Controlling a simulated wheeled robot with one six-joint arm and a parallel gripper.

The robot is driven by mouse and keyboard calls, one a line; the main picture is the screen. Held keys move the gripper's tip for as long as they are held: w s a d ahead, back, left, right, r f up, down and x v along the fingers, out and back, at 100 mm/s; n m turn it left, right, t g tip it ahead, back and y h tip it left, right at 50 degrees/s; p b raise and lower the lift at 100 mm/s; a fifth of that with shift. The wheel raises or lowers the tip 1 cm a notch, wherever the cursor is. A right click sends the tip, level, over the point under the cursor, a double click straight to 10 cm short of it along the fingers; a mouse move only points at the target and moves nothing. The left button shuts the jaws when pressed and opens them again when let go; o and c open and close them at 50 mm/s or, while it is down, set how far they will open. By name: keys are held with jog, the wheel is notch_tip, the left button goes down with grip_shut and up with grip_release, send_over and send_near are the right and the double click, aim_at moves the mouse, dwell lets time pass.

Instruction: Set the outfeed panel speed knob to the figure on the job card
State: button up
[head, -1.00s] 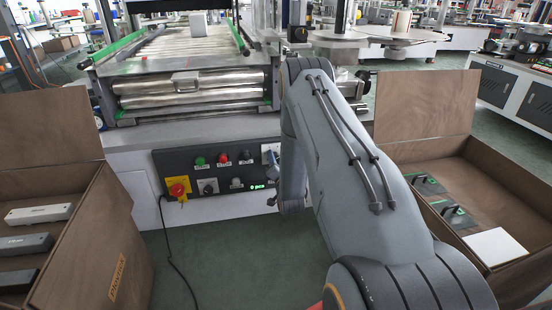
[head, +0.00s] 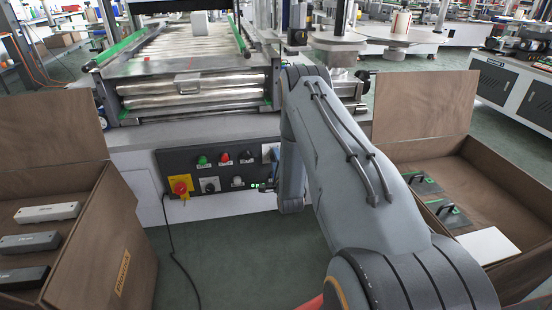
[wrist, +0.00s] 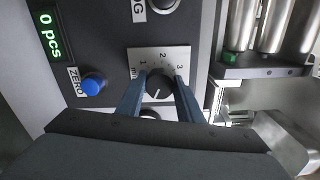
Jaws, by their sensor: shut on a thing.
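The outfeed panel (head: 215,183) is a dark control panel on the machine's front, partly hidden by my arm in the head view. In the wrist view the dark round speed knob (wrist: 159,84) sits on a pale scale plate (wrist: 145,57) marked 1, 2 and 3. My gripper (wrist: 160,92) has its two blue-grey fingers on either side of the knob, shut on it. A small pale mark shows on the knob, but I cannot tell which figure it points to. I cannot make out a job card in either view.
Near the knob are a blue ZERO button (wrist: 93,84) and a green counter display (wrist: 50,37) reading 0 pcs. A red emergency stop (head: 181,188) is on the panel's left. Open brown boxes stand at left (head: 104,232) and right (head: 500,190). Green floor lies between them.

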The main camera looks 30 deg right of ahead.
jog(key=shift+m+p, duration=0.4)
jog(key=shift+m, duration=1.5)
jog(key=shift+f, duration=0.1)
jog(key=o, duration=1.1)
jog(key=shift+c, duration=0.2)
jog(key=shift+s, duration=0.1)
jog(key=p+v, duration=0.1)
jog(key=v, duration=0.6)
jog(key=shift+s, duration=0.35)
jog(key=shift+a, duration=0.15)
